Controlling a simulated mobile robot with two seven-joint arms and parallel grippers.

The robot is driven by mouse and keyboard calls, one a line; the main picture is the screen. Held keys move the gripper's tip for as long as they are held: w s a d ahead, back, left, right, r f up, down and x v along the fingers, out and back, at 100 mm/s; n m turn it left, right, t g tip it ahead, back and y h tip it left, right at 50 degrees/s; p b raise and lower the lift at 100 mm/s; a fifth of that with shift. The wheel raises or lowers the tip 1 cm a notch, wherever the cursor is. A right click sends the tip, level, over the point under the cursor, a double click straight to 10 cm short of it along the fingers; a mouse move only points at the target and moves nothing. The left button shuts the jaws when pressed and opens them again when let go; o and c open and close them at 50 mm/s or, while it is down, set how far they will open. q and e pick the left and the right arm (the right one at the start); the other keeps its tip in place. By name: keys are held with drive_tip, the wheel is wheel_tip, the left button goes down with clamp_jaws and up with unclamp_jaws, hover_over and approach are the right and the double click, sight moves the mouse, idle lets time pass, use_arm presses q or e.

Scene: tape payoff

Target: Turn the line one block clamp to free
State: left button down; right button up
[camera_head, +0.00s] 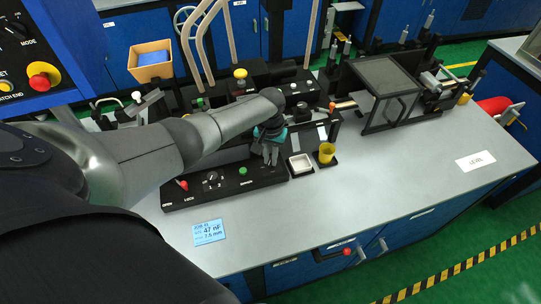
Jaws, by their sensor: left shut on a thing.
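My left gripper (269,153) is at the middle of the bench, at the back edge of the black control panel (215,188). Its grey fingers point down and are shut on a small part that they mostly hide, which looks to be the line one block clamp. The clamp's setting cannot be read from here. A teal patch shows at the gripper's wrist. My left arm crosses the view from the left and covers part of the machine behind it. My right gripper is not in view.
A guarded box (383,88) is at the back right. The bench's front right is clear around a LEVEL label (475,161).

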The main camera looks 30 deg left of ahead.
use_arm(q)
drive_tip(key=m, duration=0.5)
drive_tip(key=shift+m, duration=0.3)
drive_tip(key=m, duration=0.5)
drive_tip(key=shift+m, duration=0.3)
drive_tip(key=c, duration=0.9)
unclamp_jaws()
wheel_tip(320, 180, up, 15)
drive_tip(key=p, duration=0.2)
drive_tip(key=shift+r+p, duration=0.2)
drive_tip(key=shift+p, duration=0.2)
drive_tip(key=shift+f, duration=0.1)
